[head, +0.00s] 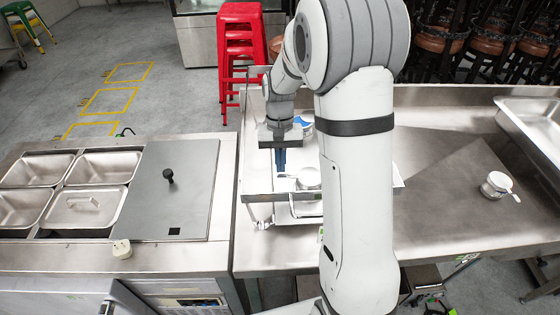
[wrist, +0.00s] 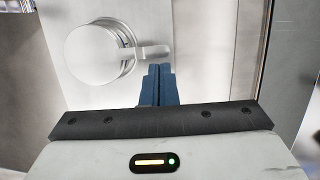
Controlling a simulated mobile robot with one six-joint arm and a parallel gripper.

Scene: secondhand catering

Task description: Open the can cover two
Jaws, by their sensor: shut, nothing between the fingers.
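A small white can with a round cover (head: 309,176) stands on a pale surface below my gripper. It also shows in the wrist view (wrist: 93,54), where the cover looks closed. A flat tab (wrist: 150,51) sticks out from the cover toward the right. My gripper (head: 281,166) points down just beside this tab. Its blue fingers are together and empty, with the tips (wrist: 160,70) close to the tab; I cannot tell whether they touch it. Another small can (head: 495,185) with a tab stands alone on the steel counter at the right.
A blue-and-white round item (head: 303,123) sits behind my gripper. A metal rail (head: 258,196) borders the work area. Left stands a steel counter with food pans (head: 98,205) and a grey lid (head: 172,200). Right is a broad steel counter (head: 440,205), mostly clear. Red stools (head: 240,45) stand behind.

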